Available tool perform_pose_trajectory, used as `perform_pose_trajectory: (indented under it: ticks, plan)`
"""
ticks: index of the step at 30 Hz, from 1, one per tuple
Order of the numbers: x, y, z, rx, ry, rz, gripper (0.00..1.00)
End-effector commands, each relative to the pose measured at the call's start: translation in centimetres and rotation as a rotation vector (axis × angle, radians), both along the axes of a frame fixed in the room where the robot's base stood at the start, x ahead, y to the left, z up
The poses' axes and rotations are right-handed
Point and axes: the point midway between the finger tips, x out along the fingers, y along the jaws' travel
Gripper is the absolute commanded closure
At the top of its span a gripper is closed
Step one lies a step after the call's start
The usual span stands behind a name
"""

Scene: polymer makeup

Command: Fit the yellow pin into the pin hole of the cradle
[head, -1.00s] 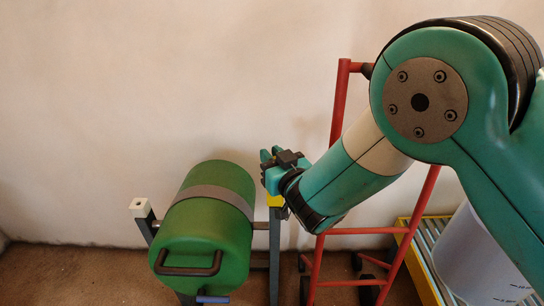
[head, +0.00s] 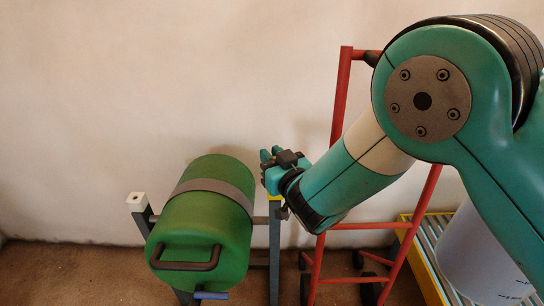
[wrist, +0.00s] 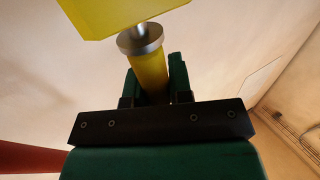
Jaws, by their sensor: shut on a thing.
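My gripper (head: 270,168) is over the top of the cradle's right post (head: 275,240) in the head view. In the wrist view its two green fingers (wrist: 155,75) are shut on the yellow pin (wrist: 150,72). The pin has a metal collar (wrist: 141,40) at its far end. A yellow block (wrist: 105,14) lies just beyond the collar. It looks like the one topping the right post (head: 274,198), mostly covered by my gripper in the head view. I cannot tell whether the pin's tip is in a hole. The left post carries a white block (head: 137,201) with a dark opening.
A green drum (head: 205,225) with a grey band and black handle (head: 185,264) hangs between the posts. A red trolley frame (head: 336,130) stands close to the right of my gripper. A white container (head: 475,265) stands on a roller platform (head: 428,262) at the right.

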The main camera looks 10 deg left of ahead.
Motion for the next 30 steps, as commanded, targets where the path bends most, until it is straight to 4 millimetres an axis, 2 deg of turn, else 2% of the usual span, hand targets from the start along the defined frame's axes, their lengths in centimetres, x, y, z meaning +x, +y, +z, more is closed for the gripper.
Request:
perform_pose_trajectory:
  ticks: [16, 17, 20, 21, 30]
  plan:
    - [0.0, 0.0, -1.3, 0.0, 0.0, 0.0, 1.0]
    - [0.0, 0.0, -1.3, 0.0, 0.0, 0.0, 0.78]
    - [0.0, 0.0, -1.2, 0.0, 0.0, 0.0, 0.55]
    - [0.0, 0.0, -1.2, 0.0, 0.0, 0.0, 0.5]
    - [-0.1, -0.1, -1.3, 0.0, 0.0, 0.0, 0.5]
